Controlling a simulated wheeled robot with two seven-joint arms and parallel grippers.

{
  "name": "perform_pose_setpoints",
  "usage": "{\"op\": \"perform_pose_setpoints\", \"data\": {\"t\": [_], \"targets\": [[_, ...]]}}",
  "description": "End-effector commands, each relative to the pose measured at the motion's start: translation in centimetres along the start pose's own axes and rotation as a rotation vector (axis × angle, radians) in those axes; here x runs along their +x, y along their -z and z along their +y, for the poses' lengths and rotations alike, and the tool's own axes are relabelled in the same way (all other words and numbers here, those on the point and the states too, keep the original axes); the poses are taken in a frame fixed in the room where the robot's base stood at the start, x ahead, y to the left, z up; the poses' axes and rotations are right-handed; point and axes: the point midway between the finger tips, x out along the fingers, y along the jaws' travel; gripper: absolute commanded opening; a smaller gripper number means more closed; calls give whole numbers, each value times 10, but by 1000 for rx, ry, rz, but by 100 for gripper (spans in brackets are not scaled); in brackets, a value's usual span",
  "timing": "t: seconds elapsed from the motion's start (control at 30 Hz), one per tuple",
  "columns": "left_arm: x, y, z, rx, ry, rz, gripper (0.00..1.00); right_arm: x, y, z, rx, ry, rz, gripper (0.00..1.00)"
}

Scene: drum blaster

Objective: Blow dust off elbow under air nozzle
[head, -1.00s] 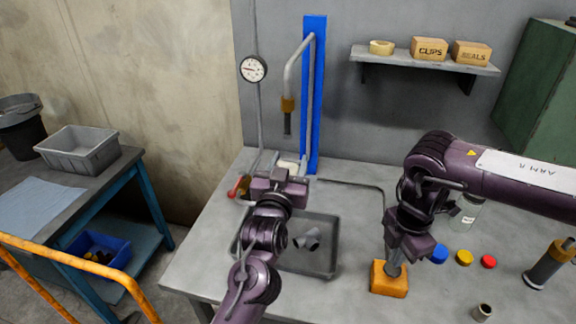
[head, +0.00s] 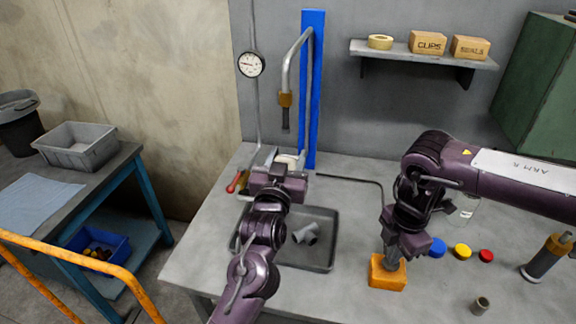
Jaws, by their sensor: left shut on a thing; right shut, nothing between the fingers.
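My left gripper (head: 286,163) is shut on a small pale piece (head: 288,159), which looks like the elbow; the fingers and wrist hide most of it. It is held low in front of the blue post, below the air nozzle (head: 286,118), with a clear gap between them. The nozzle hangs tip down from a bent grey pipe. My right gripper (head: 389,262) is shut and empty, pointing down with its tips at the top of an orange block (head: 388,278); I cannot tell whether they press on it. A grey pipe fitting (head: 305,233) lies in the dark tray (head: 322,262).
A red-handled valve (head: 236,183) sits left of my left gripper. Blue, yellow and red caps (head: 462,251) lie right of the orange block. A small cup (head: 480,305) and an upright amber-topped tool (head: 549,258) stand at right. The shelf (head: 425,56) holds boxes.

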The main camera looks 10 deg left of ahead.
Motion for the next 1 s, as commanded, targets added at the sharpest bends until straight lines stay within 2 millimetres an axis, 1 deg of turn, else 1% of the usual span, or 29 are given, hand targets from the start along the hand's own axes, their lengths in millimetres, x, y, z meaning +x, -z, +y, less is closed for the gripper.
{"op": "perform_pose_setpoints", "data": {"t": [0.6, 1.0], "targets": [[0, 1, 0, 0, 0, 2, 19, 13, 0, 0, 0, 1, 0, 0], [0, 1, 0, 0, 0, 2, 19, 13, 0, -1, -1, 2, 0, 0]]}}
